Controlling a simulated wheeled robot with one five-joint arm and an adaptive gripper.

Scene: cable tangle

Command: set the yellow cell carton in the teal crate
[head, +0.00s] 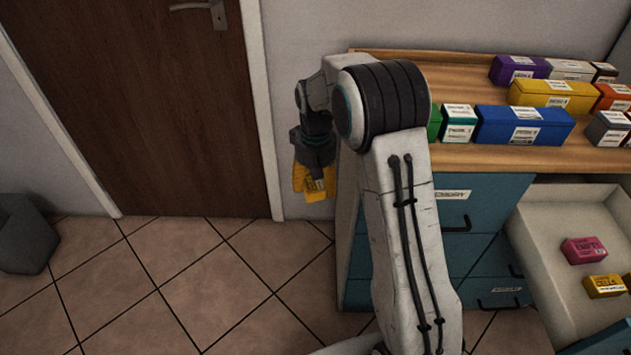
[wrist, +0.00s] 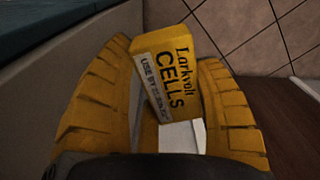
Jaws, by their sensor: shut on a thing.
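My gripper (head: 313,172) hangs in the air left of the cabinet, in front of the wall beside the door. Its yellow fingers (wrist: 166,62) are shut on a yellow cell carton (wrist: 166,72), which reads "Larkvolt CELLS" in the wrist view. The carton sits tilted between the fingers and also shows in the head view (head: 320,187). Another small yellow carton (head: 604,287) lies in the open drawer. I see no teal crate that I can make out in either view.
A teal drawer cabinet (head: 495,191) has a wooden top (head: 455,68) with several coloured boxes. Its open pale drawer (head: 553,240) holds a pink carton (head: 584,250). A grey bin (head: 25,235) stands far left, by a brown door (head: 140,100). The tiled floor (head: 190,265) between is clear.

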